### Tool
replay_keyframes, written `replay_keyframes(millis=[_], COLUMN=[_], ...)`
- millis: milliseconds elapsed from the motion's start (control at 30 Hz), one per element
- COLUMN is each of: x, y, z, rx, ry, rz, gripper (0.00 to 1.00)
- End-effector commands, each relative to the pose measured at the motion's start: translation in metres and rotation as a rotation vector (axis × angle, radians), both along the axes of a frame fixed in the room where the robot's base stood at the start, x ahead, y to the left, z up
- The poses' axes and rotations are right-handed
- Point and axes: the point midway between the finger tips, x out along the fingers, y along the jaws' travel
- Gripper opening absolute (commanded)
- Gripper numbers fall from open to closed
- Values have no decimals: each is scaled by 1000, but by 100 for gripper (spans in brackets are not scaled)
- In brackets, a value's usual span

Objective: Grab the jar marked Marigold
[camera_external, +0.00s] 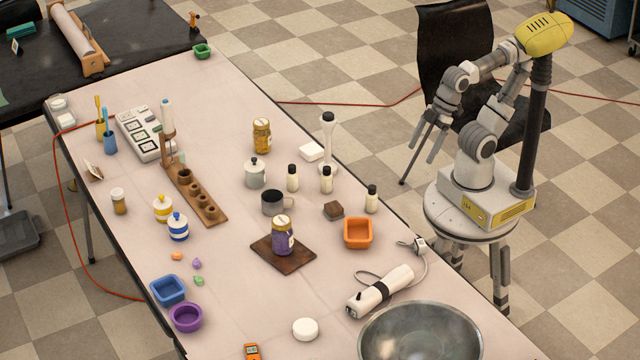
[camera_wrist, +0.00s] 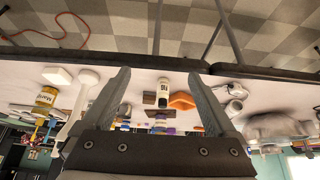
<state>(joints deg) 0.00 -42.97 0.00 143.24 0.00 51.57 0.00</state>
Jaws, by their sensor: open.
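The Marigold jar (camera_external: 262,136) is a yellow-amber jar with a light lid, standing upright on the far half of the pale table. In the wrist view, which looks upside down, a yellow jar with a partly readable "Mari" label (camera_wrist: 45,97) shows at the left, outside my fingers. A similar purple jar (camera_external: 283,238) stands on a dark board nearer the camera. My gripper (camera_external: 424,148) is open and empty, off the table's right edge and well apart from the yellow jar. Its two fingers also show in the wrist view (camera_wrist: 159,73).
A white block (camera_external: 311,151) and a pale stand (camera_external: 328,140) are right of the yellow jar. A lidded pot (camera_external: 255,173), dark mug (camera_external: 273,202) and several small black-capped bottles (camera_external: 326,180) are nearer. An orange tray (camera_external: 358,233) sits by the table's right edge.

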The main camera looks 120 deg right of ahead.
Motion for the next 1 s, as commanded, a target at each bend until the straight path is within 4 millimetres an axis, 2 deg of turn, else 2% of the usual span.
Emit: replay_keyframes(millis=[200, 267, 467, 567, 667, 767, 900, 1000], x=[0, 0, 0, 3, 10, 19, 26, 23], y=[0, 0, 0, -6, -28, -66, -131, -177], z=[0, 0, 0, 1, 2, 2, -1, -4], rx=[0, 0, 0, -14, -62, -144, -273, -355], ry=[0, 0, 0, 11, 47, 114, 242, 341], rz=[0, 0, 0, -4, -16, -28, -36, -32], gripper=[92, 100, 100, 100, 100, 100, 100, 100])
